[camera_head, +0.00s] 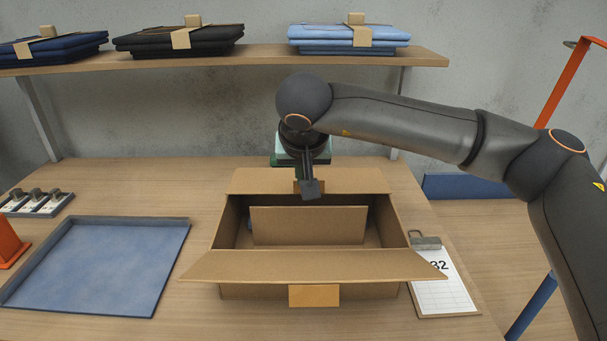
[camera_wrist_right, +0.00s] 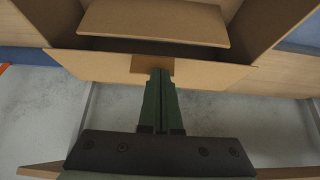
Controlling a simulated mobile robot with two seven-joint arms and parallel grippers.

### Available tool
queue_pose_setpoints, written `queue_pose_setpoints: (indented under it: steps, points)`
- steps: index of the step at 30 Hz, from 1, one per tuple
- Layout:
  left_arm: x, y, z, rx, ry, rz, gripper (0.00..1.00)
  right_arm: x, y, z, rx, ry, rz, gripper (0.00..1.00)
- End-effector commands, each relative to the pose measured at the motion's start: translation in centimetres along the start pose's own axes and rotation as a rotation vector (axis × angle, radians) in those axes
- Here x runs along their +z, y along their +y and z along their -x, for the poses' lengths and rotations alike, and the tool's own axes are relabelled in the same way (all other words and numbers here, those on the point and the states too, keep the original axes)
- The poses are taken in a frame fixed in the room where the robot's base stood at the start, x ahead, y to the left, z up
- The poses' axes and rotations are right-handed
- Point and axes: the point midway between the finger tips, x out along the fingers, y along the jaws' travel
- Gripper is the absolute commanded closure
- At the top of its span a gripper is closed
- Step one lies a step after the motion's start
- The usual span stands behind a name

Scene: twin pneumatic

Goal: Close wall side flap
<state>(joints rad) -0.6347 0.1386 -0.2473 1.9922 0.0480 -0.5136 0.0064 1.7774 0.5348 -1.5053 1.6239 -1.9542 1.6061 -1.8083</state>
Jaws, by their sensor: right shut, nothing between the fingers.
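An open brown cardboard box (camera_head: 355,292) stands on the wooden table. Its wall side flap (camera_head: 355,181) is at the far edge, open and tilted outward toward the wall, with a tan tape tab at its middle. The flap also shows in the right wrist view (camera_wrist_right: 100,65). My right gripper (camera_head: 312,190) reaches over the box from the right. Its green fingers (camera_wrist_right: 160,75) are shut and empty, with the tips over the tape tab; I cannot tell whether they touch. My left gripper is not in view.
The box's near flap (camera_head: 315,265) sticks outward. A blue tray (camera_head: 100,265) is to the left and a clipboard (camera_head: 440,285) touches or nearly touches the right side. A shelf (camera_head: 250,58) with folded clothes hangs behind.

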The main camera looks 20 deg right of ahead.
Motion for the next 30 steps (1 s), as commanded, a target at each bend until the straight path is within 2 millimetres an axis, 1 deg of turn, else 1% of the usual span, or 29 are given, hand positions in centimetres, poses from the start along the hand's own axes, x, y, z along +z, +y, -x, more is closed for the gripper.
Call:
queue_pose_setpoints:
  steps: [6, 20, 25, 30]
  points:
    - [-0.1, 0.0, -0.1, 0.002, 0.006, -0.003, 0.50, 0.3, 0.0, -0.6, 0.000, -0.001, 0.000, 1.00]
    - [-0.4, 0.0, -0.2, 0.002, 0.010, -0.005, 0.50, 0.4, 0.0, -0.6, 0.000, -0.001, 0.000, 1.00]
    - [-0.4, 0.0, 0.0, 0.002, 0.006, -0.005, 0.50, 0.2, 0.0, -0.3, 0.000, -0.001, 0.000, 1.00]
    - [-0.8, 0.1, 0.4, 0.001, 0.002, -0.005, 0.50, -0.3, 0.0, 0.4, 0.000, -0.001, 0.000, 1.00]
